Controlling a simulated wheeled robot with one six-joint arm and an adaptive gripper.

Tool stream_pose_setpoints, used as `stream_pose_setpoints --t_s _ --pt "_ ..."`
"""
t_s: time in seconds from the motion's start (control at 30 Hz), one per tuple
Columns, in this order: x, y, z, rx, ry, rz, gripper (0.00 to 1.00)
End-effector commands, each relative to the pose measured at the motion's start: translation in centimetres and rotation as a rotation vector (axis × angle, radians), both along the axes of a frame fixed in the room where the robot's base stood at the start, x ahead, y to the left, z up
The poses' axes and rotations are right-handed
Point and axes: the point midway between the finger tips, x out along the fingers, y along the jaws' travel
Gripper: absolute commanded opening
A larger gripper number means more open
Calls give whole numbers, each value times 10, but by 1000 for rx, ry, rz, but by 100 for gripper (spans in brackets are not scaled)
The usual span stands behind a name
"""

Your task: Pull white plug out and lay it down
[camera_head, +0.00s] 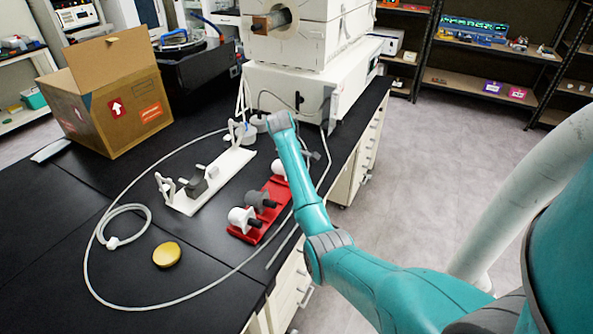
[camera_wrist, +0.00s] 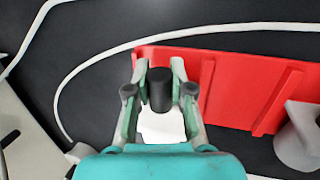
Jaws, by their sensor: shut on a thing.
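The red rack (camera_head: 262,222) lies on the black bench, with a white plug (camera_head: 243,218) at its near end and a grey plug (camera_head: 260,200) beside that. Another white plug (camera_head: 278,171) shows at the far end, partly behind my arm. In the wrist view, my gripper (camera_wrist: 160,91) is shut on a white plug (camera_wrist: 163,128) with a black stub (camera_wrist: 160,88), at the end of the red rack (camera_wrist: 235,90). I cannot tell whether this plug is seated or raised clear of the rack. The grey plug (camera_wrist: 299,140) shows at the right edge.
A white rack (camera_head: 212,178) with grey and white fittings stands to the left. A white hose (camera_head: 140,195) loops over the bench around a yellow disc (camera_head: 166,254). A cardboard box (camera_head: 112,95) and a white machine (camera_head: 300,85) stand behind. The front left bench is mostly clear.

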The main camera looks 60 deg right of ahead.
Motion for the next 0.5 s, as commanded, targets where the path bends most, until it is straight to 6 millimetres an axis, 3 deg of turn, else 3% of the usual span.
stream_pose_setpoints --t_s 0.33,0.37,0.43,0.5 --pt "0 0 0 -1 -1 0 0" --pt "0 0 0 -1 -1 0 29" --pt "0 0 0 -1 -1 0 47" --pt "0 0 0 -1 -1 0 51"
